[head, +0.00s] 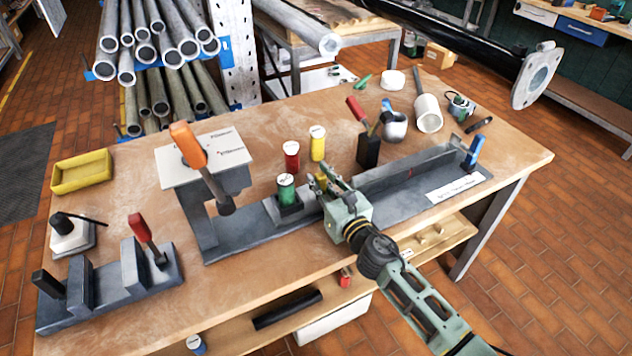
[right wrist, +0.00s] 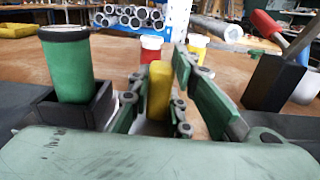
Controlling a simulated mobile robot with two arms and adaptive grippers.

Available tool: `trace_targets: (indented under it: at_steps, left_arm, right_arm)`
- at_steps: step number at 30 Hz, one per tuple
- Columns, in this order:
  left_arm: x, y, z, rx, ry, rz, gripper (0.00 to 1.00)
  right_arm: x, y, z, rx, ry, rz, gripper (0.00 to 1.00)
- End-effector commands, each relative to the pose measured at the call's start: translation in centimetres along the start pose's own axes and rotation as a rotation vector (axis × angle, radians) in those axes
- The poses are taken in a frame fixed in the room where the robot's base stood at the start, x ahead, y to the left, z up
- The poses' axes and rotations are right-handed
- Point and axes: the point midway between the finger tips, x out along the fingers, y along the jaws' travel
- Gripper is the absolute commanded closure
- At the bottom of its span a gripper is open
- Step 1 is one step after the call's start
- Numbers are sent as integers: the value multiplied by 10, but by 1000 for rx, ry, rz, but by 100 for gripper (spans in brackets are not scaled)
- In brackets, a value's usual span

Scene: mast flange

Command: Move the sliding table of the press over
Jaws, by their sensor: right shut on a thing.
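The press (head: 205,190) stands on the bench with a white top plate and an orange-handled lever (head: 190,145). A long grey rail bed (head: 385,205) runs right from it. The sliding table (head: 268,212) sits on this bed, right of the press head, and carries a green can (head: 286,188) in a dark square holder. The can also shows in the right wrist view (right wrist: 68,70). My right gripper (head: 322,186) is shut on the yellow handle (right wrist: 159,90) beside the can. The fingers partly hide the handle. My left gripper is out of view.
A red can (head: 291,156) and a yellow can (head: 317,143) stand behind the rail. A black block with a red-handled tool (head: 368,150) is further right. A blue-handled clamp (head: 472,152) is at the rail's right end. A grey fixture (head: 110,290) stands front left.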

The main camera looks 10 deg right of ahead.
Motion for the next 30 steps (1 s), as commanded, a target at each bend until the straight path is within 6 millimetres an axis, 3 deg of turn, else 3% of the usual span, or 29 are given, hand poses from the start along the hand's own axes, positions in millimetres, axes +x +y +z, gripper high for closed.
trace_targets:
  at_steps: [7, 19, 23, 30]
  left_arm:
    - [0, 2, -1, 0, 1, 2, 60]
    - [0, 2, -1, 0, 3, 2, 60]
    - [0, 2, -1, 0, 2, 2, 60]
    - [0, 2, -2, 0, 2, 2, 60]
  right_arm:
    - [0, -4, 0, -3, 1, -10, 63]
    - [-6, -2, 0, -3, 1, -6, 62]
    - [-24, -2, -2, -2, 3, -6, 62]
    - [-77, -2, -2, -2, 4, -6, 62]
